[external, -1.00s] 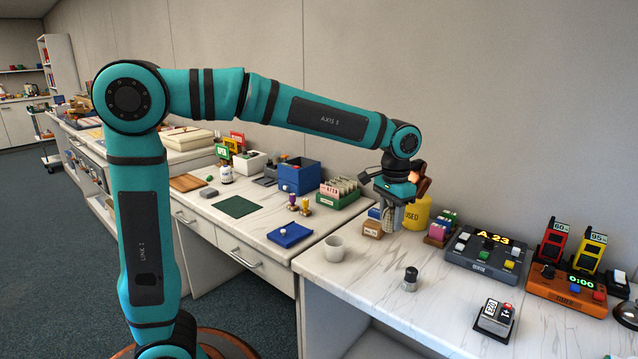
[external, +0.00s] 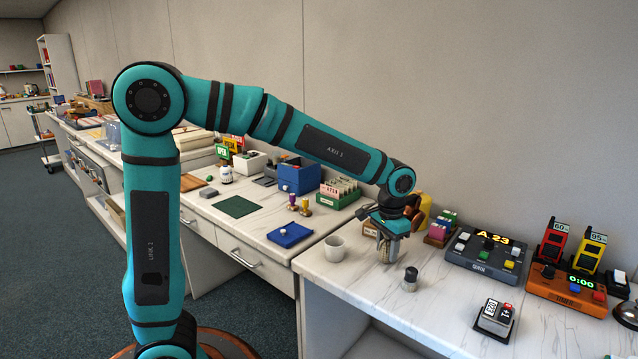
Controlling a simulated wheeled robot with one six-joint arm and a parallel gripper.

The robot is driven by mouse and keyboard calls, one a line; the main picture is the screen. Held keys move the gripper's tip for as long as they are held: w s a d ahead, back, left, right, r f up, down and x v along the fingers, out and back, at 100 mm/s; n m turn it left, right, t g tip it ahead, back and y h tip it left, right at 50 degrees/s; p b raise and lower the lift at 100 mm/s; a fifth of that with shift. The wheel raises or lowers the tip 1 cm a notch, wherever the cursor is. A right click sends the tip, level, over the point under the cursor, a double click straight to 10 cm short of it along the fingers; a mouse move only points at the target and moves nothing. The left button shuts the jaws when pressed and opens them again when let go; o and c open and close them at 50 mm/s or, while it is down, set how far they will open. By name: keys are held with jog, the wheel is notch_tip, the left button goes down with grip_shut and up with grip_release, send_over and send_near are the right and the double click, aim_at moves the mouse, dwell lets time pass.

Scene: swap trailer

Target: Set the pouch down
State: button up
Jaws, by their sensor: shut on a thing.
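My gripper (external: 388,254) points down over the white marble-look counter (external: 345,285), between a white cup (external: 335,249) and a small dark-topped grey cylinder (external: 410,279). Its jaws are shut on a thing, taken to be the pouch. The pouch is small here and mostly hidden by the fingers, so its shape and colour are not clear. The fingertips are low, close to the counter top. I cannot tell whether the pouch touches the counter.
A yellow container (external: 424,208) and a rack of coloured blocks (external: 440,228) stand behind my gripper. A grey button panel (external: 484,259) and an orange timer (external: 567,290) are to the right. The counter's front middle is clear.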

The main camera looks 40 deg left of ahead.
jog(key=o, duration=1)
jog(key=shift+f, duration=0.1)
jog(key=shift+c, duration=0.2)
notch_tip(320, 180, up, 12)
jog(key=shift+r, duration=0.15)
